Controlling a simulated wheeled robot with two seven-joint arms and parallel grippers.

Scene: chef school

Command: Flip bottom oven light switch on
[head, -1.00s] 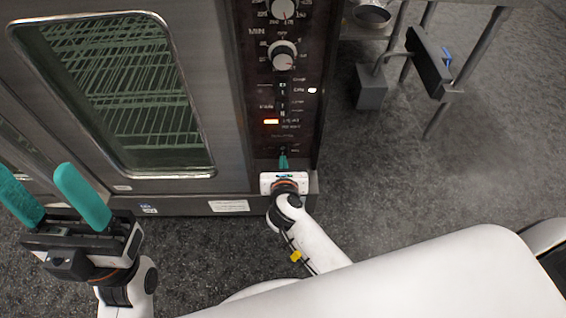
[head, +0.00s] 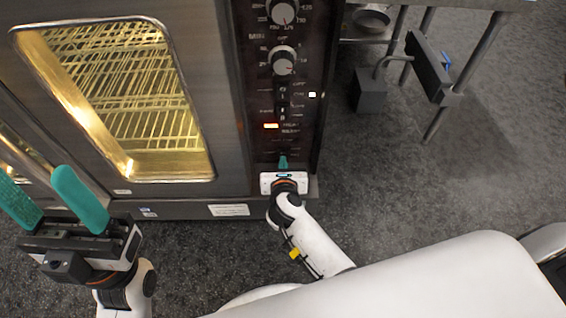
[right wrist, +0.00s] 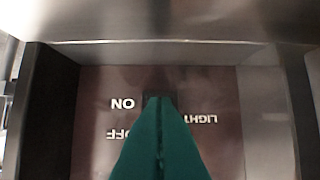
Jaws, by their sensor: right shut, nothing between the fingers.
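The oven (head: 230,120) has a tall control panel (head: 268,100) at its right side. Its door window (head: 125,100) shows racks lit bright yellow from inside. My right gripper (head: 283,160) is shut and empty, its teal tips at the low end of the panel. In the right wrist view the fingertips (right wrist: 159,100) are at the dark light switch (right wrist: 150,95), beside upside-down ON, OFF and LIGHT labels (right wrist: 122,104). The fingers hide most of the switch, so its position and exact contact cannot be told. My left gripper (head: 52,198) is open and empty before the oven's lower left.
Knobs (head: 283,62) and small lit indicators (head: 271,126) sit higher on the panel. A metal-legged table (head: 465,75) with a bowl (head: 371,18) beneath stands at the right.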

